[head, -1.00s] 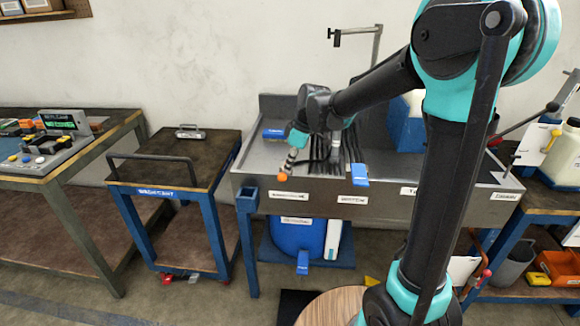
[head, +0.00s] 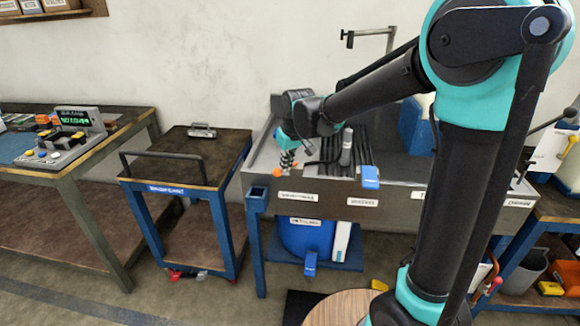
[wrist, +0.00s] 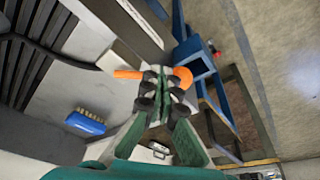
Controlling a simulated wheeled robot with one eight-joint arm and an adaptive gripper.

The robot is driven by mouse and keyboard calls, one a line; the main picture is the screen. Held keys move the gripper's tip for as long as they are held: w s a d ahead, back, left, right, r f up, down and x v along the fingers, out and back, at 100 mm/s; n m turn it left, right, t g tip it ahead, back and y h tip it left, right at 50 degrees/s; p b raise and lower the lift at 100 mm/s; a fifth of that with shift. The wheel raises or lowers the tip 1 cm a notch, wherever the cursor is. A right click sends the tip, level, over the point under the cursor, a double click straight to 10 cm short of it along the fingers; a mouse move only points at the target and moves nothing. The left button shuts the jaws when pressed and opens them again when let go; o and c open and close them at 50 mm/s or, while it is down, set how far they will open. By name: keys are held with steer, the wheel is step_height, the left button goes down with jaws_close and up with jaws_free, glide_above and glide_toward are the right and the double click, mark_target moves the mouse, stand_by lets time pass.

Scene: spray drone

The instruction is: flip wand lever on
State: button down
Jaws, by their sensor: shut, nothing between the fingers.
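My gripper (head: 288,161) is shut and empty, pointing down at the front left rim of the grey sink (head: 400,192). In the wrist view its closed fingertips (wrist: 165,85) lie between an orange rod-like piece (wrist: 128,74) on the left and an orange curved piece (wrist: 184,75) on the right. These look like parts of the wand's lever, and small orange ends show beside the fingers in the head view (head: 277,171). The fingers hide the middle, so I cannot tell whether they touch it. A grey cylindrical piece (head: 346,146) with a dark hose stands in the sink.
A blue brush (wrist: 85,122) lies in the sink. A blue cart (head: 188,188) with a dark handle stands left of the sink, and a bench with a console (head: 72,136) is farther left. A blue container (head: 415,125) stands at the sink's right.

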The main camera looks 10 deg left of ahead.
steer(key=m, duration=0.1)
steer(key=w+a+m, duration=0.1)
steer(key=m, duration=0.1)
steer(key=w+a+m+h, duration=0.1)
steer(key=shift+m+t, duration=0.3)
steer(key=shift+m, duration=0.1)
steer(key=shift+w+a, duration=0.2)
stand_by(0.8)
stand_by(0.4)
